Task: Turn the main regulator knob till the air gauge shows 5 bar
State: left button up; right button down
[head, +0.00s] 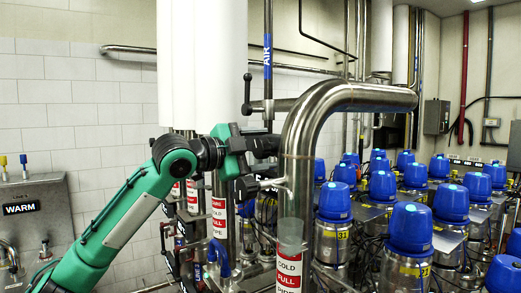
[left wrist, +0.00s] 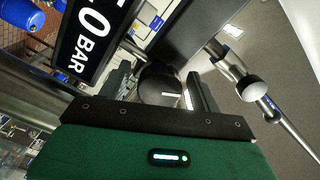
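My left gripper (head: 266,160) is beside the vertical pipe marked AIR (head: 268,55), partly behind the big bent steel pipe in the head view. In the left wrist view a dark round knob (left wrist: 158,86) with a short white mark lies between the two fingers of my left gripper (left wrist: 162,92). The fingers stand wide apart, and narrow gaps seem to show beside the knob; contact is not clear. A black plate with white lettering (left wrist: 90,38) reads "0 BAR", its start cut off. No gauge face or needle can be made out. My right gripper is out of view.
The bent steel pipe (head: 300,125) stands in front of the gripper. A black-ended valve lever (head: 247,95) is above it. Several blue-capped valves (head: 410,225) fill the right side. A WARM panel (head: 35,210) is at left. A ball-ended metal rod (left wrist: 250,88) is near the right finger.

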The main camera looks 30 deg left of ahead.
pick_arm(q)
jog(key=shift+s+a+f+b, duration=0.15)
jog(key=shift+s+a+b, duration=0.05)
jog(key=shift+s+b, duration=0.2)
jog(key=b+v, duration=0.6)
jog(key=v, duration=0.7)
jog(key=shift+d, duration=0.1)
